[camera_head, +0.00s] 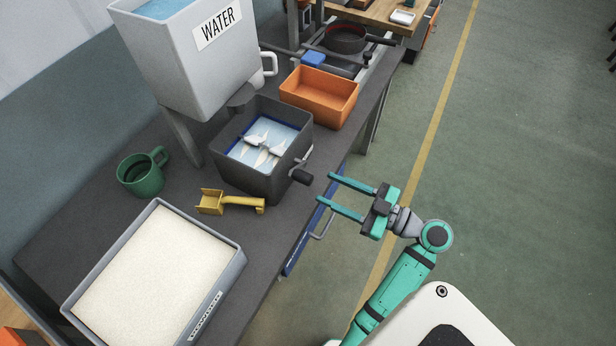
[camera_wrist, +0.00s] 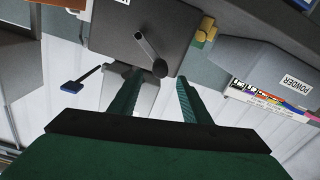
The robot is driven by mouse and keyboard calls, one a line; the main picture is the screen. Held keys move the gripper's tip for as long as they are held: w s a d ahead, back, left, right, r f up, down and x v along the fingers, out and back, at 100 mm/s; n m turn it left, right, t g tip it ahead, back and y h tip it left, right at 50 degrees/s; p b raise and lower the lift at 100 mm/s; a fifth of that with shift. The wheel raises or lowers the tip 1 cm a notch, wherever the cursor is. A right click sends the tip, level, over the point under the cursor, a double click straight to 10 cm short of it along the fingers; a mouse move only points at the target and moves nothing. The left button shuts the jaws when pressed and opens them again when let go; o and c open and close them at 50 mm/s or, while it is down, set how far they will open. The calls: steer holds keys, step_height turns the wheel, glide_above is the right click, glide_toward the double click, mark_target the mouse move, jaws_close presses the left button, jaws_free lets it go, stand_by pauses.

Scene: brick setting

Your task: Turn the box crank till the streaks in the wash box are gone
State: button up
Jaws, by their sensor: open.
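The dark grey wash box (camera_head: 240,170) stands on the bench, with bluish water, white streaks (camera_head: 264,152) and pale paddle parts inside. Its crank (camera_head: 301,175) is on the right wall and ends in a dark knob. In the wrist view the crank (camera_wrist: 149,48) shows as a metal arm on the box's wall (camera_wrist: 115,40), its knob in front of the fingers. My gripper (camera_head: 324,188) is open and empty, just right of the crank and apart from it. Its two teal fingers point toward the bench; the fingers also show in the wrist view (camera_wrist: 155,85).
A grey WATER tank (camera_head: 190,70) stands behind the box. An orange bin (camera_head: 318,98) is beyond it. A yellow scoop (camera_head: 230,203), a green mug (camera_head: 140,178) and a tray of white powder (camera_head: 228,276) are nearer. The floor right of the bench is clear.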

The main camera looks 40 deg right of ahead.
mark_target(309, 181)
steer(key=x, duration=0.6)
steer(key=shift+w+a, duration=0.15)
steer(key=shift+w, duration=0.25)
steer(key=shift+c, duration=0.3)
jaws_close()
